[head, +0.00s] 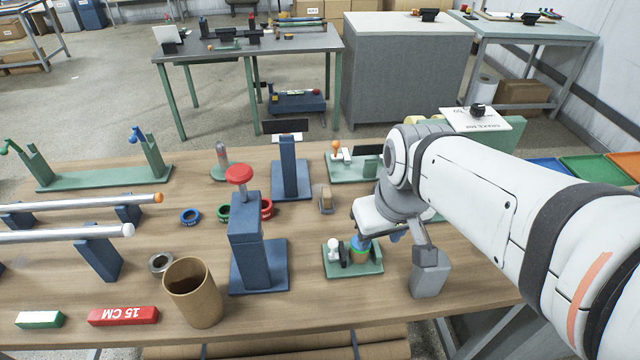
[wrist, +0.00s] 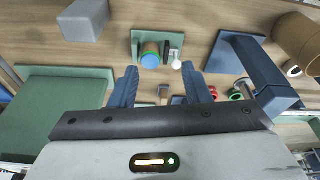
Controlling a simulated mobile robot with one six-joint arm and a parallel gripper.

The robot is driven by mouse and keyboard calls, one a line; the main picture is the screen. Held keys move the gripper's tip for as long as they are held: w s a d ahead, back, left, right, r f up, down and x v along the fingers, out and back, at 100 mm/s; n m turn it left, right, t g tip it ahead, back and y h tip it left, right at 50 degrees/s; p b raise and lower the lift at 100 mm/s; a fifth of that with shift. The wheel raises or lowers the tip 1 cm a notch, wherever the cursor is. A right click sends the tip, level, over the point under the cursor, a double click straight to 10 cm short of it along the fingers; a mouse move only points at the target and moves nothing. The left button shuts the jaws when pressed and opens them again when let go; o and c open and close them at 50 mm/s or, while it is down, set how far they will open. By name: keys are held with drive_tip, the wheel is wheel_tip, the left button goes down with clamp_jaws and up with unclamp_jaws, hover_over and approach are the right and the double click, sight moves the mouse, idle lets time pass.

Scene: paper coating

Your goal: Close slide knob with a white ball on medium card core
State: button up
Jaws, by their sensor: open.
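The slide knob with a white ball (head: 333,243) stands on a small green base (head: 340,270) near the front right of the table. Beside it on the same base is a short core (head: 359,254) with blue, green and brown-orange bands. The wrist view also shows the white ball (wrist: 176,64) and the core (wrist: 150,57) with its blue rim. My gripper (wrist: 160,69) is open, its two blue fingers apart with nothing seen between them. In the wrist view the base appears beyond the fingertips. In the head view my arm hides part of the gripper above the base.
A grey block (head: 430,274) stands right of the base. A blue post with a red knob (head: 240,172) stands to its left. A similar green fixture with an orange ball (head: 336,146) is farther back. A brown tube (head: 193,292) stands at front left.

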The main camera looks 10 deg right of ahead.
drive_tip(key=w+a+n, duration=0.1)
drive_tip(key=w+n, duration=0.1)
drive_tip(key=n, duration=0.1)
drive_tip(key=w+a+f+n+g+y, duration=0.1)
drive_tip(key=w+n, duration=0.1)
drive_tip(key=w+a+f+n+g, duration=0.1)
drive_tip(key=w+n, duration=0.1)
drive_tip(key=n, duration=0.1)
drive_tip(key=shift+w+a+n+y, duration=0.1)
drive_tip(key=shift+a+n+y, duration=0.2)
drive_tip(key=c, duration=0.6)
drive_tip(key=w+a+f+n, duration=0.1)
drive_tip(key=w+n, duration=0.1)
drive_tip(key=n, duration=0.1)
drive_tip(key=w+a+f+n+g+y, duration=0.1)
drive_tip(key=w+n, duration=0.1)
drive_tip(key=n, duration=0.1)
drive_tip(key=w+a+f+n+y+b, duration=0.1)
drive_tip(key=w+a+n, duration=0.1)
drive_tip(key=n, duration=0.1)
drive_tip(key=shift+w+f+g, duration=0.15)
drive_tip(key=shift+f+g, duration=0.15)
clamp_jaws()
drive_tip(key=shift+n, duration=0.3)
drive_tip(key=shift+w+d+f+p, duration=0.1)
drive_tip(key=shift+f+p, duration=0.6)
drive_tip(key=shift+f, duration=1.85)
drive_tip(key=shift+w+d+f+p, duration=0.1)
drive_tip(key=shift+f+p, duration=0.55)
drive_tip(key=shift+f, duration=1.9)
